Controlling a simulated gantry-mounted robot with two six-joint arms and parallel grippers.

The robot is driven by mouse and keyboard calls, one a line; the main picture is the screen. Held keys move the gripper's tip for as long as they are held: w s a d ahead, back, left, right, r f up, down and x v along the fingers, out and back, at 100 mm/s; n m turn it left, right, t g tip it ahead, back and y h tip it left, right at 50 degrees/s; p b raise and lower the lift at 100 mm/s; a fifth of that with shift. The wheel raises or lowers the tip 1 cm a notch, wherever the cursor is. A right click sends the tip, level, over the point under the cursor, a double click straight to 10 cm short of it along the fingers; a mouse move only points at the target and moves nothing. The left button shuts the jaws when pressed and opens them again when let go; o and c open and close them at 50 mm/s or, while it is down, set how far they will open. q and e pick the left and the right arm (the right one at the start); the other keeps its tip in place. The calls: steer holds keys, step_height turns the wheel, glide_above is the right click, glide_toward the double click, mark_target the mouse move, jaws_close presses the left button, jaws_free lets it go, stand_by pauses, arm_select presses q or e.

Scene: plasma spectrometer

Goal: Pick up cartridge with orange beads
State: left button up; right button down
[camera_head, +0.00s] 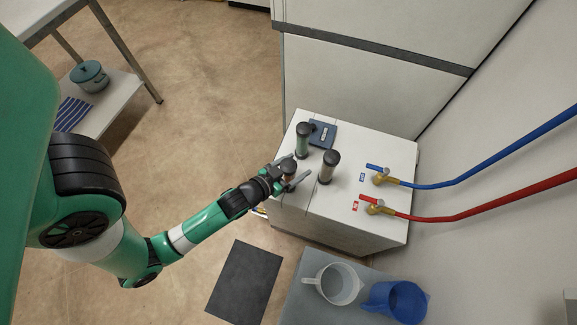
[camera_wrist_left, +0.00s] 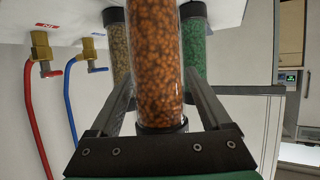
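The cartridge with orange beads (camera_head: 290,167) stands at the near-left edge of the white cabinet top and is partly hidden by my left gripper in the head view. In the left wrist view, the orange-bead cartridge (camera_wrist_left: 155,65) is a clear tube with a dark end cap, large and central. My left gripper (camera_head: 294,169) is open, with one finger on each side of this cartridge. The wrist view shows gaps between the fingers (camera_wrist_left: 160,90) and the tube. My right gripper is not in view.
A green-bead cartridge (camera_head: 302,142) and a tan-bead cartridge (camera_head: 327,168) stand close by on the cabinet top (camera_head: 350,215). A dark blue flat object (camera_head: 323,134) lies behind. Brass taps with a blue hose (camera_head: 470,180) and red hose (camera_head: 480,216) are at the right.

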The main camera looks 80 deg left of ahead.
arm_select(q)
jaws_close()
steer(key=shift+r, duration=0.1)
step_height(320, 180, up, 10)
steer(key=p, duration=0.5)
steer(key=shift+p, duration=0.3)
